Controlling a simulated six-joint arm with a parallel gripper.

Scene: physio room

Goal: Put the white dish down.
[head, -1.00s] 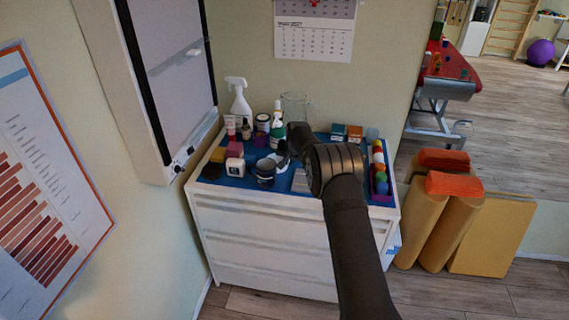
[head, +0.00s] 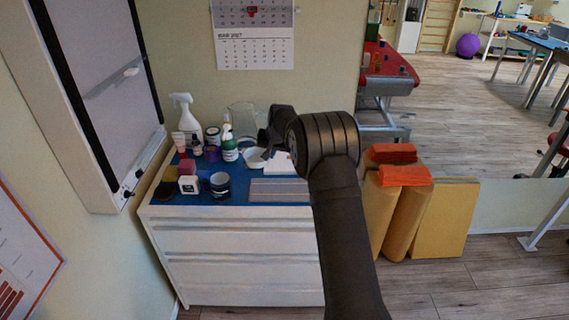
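The white dish (head: 254,159) shows at the back middle of the blue-topped cabinet, just below and left of my gripper's dark end. My gripper (head: 266,143) is over the cabinet, small and dark in the head view, partly hidden by my own wrist. The dish's rim looks close to the fingertips. I cannot tell whether they touch it, or whether the dish rests on the blue top or hangs just above it. The finger opening is not clear.
The white cabinet (head: 235,255) has a blue top. Left of the dish are a spray bottle (head: 185,116), a green-labelled bottle (head: 229,146), a dark jar (head: 220,184) and a white box (head: 188,185). A clear jug (head: 241,117) stands behind. A grey striped mat (head: 278,190) lies bare in front.

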